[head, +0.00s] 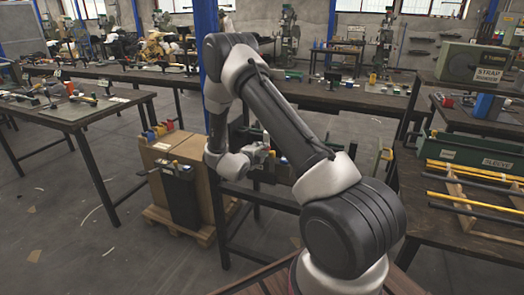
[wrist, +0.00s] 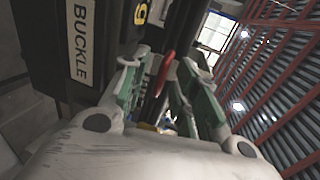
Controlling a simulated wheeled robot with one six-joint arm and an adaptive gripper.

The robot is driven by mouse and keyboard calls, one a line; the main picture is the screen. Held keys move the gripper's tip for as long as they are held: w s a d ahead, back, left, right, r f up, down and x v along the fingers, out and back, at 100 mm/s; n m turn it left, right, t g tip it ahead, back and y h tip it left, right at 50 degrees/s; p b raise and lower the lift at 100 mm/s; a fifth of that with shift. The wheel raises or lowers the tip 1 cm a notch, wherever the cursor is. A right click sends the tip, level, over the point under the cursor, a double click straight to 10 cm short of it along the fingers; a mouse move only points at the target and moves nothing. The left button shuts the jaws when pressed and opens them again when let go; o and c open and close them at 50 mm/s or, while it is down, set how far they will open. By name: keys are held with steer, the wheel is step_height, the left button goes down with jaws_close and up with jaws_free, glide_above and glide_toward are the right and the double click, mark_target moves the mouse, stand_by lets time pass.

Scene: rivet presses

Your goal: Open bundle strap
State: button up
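My gripper (wrist: 165,75) shows in the wrist view with its two green-padded fingers apart. A red curved piece (wrist: 164,72), like a lever or handle, lies between the fingertips, and I see a gap on its sides. A dark box with a white BUCKLE label (wrist: 82,40) is at the upper left, beside the left finger. In the head view my gripper (head: 260,152) is at the dark bench behind my arm, small and partly hidden. I cannot make out a bundle strap clearly in either view.
A cardboard box (head: 160,152) on a pallet stands left of my arm, with a black bin (head: 181,200) before it. A green machine with a STRAP sign (head: 488,75) and a rack of yellow and black bars (head: 470,185) are at the right.

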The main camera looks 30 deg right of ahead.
steer(key=shift+w+d+f, duration=0.15)
steer(key=shift+w+d, duration=0.3)
steer(key=shift+d, duration=0.1)
jaws_close()
steer(key=shift+r, duration=0.25)
